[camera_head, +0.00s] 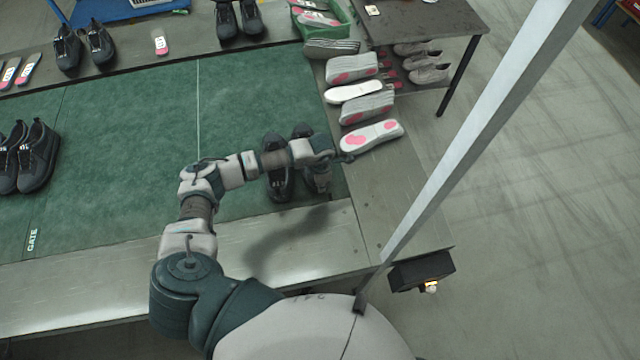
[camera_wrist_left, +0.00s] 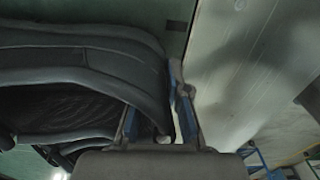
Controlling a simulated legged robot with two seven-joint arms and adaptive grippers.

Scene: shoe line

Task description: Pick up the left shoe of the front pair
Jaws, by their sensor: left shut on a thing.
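The front pair of dark shoes is on the green mat (camera_head: 130,150), near its right end. The shoe on the picture's left (camera_head: 279,182) shows beside my arm. The shoe on the picture's right (camera_head: 302,131) is largely covered by my wrist and left gripper (camera_head: 318,184). In the left wrist view, a dark shoe (camera_wrist_left: 75,60) with a padded collar fills the left side. My left gripper (camera_wrist_left: 158,112) is shut on the shoe's edge, with a finger on each side. Whether the shoe touches the mat is hidden. My right gripper is not in view.
Another dark pair (camera_head: 38,158) is at far left. A grey post (camera_head: 480,120) crosses the right side.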

